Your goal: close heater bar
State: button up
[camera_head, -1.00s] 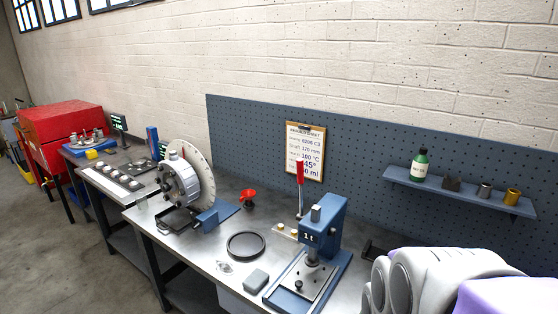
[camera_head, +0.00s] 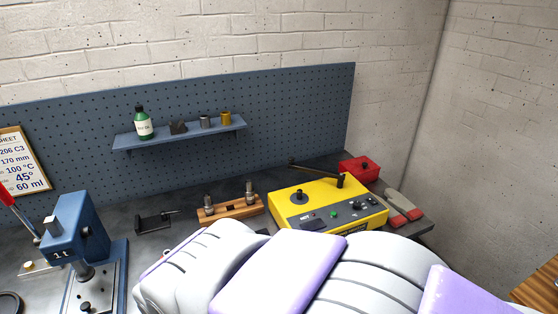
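The heater is a yellow box (camera_head: 345,217) on the bench at the right, with a dark control panel, a green button and knobs. A dark bar (camera_head: 315,169) with a handle shows at its back, stretching left from the upright post near the right side. The bar appears swung out behind the yellow top, though its exact angle is hard to tell. My white and purple arm fills the lower middle and right and hides the bench front. My gripper is not in view.
A blue press (camera_head: 78,240) stands at the left. A wooden block with metal pieces (camera_head: 230,206) and a black stand (camera_head: 155,221) lie left of the heater. A red box (camera_head: 359,168) and grey-red grips (camera_head: 403,207) are at its right. A shelf (camera_head: 180,133) hangs above.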

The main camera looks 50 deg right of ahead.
aim_at(341, 176)
jog(key=z, duration=2)
jog(key=i+l, duration=0.6)
jog(key=i+l+u, duration=0.1)
jog(key=i+l, duration=0.5)
jog(key=l, duration=0.2)
